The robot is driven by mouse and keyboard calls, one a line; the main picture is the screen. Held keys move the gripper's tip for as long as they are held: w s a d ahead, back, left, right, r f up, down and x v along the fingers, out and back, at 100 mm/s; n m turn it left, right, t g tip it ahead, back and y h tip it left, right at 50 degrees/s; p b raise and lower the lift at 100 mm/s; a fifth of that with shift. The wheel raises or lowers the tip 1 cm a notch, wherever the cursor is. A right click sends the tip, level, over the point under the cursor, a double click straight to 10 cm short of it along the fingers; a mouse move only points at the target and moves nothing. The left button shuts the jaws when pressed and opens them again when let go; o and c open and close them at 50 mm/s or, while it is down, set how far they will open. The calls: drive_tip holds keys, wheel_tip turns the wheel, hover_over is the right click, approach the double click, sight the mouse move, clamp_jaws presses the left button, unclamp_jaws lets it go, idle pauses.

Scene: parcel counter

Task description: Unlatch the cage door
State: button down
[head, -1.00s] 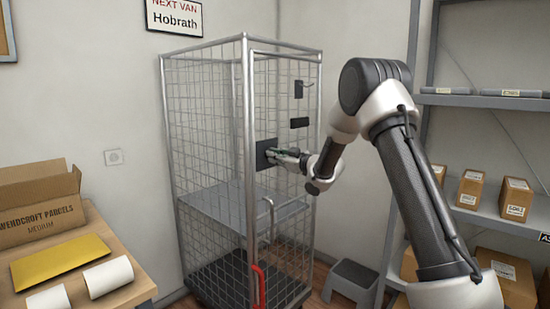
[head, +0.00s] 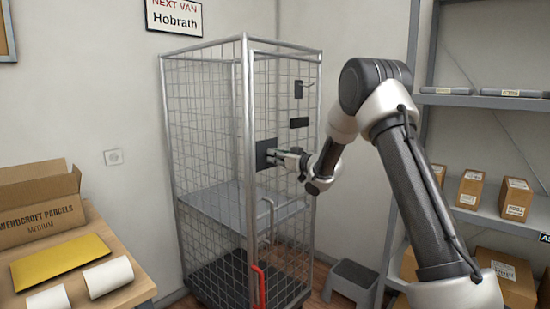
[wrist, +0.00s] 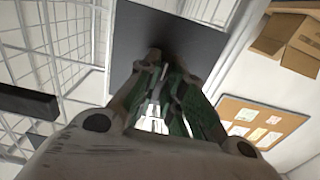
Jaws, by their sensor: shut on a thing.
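The wire cage (head: 208,120) stands in the corner, with its door (head: 285,215) on the side facing my arm. A dark latch plate (head: 264,155) is fixed on the door at mid height, and it fills the upper middle of the wrist view (wrist: 180,35). My gripper (head: 275,156) is at the plate's face. In the wrist view its fingertips (wrist: 165,68) are close together in front of the plate, shut on the latch, which is mostly hidden between and behind the fingers. The door looks closed against its frame.
A dark block (head: 299,123) and a small hook-like fitting (head: 300,89) sit higher on the door. A red handle (head: 259,287) is low on the cage. A step stool (head: 350,283) stands right of it, shelving (head: 480,102) further right, a parcel table (head: 125,290) at left.

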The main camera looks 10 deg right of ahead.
drive_tip(key=shift+f, duration=0.1)
drive_tip(key=c, duration=1.5)
unclamp_jaws()
drive_tip(key=shift+c, duration=0.2)
drive_tip(key=v, duration=1.2)
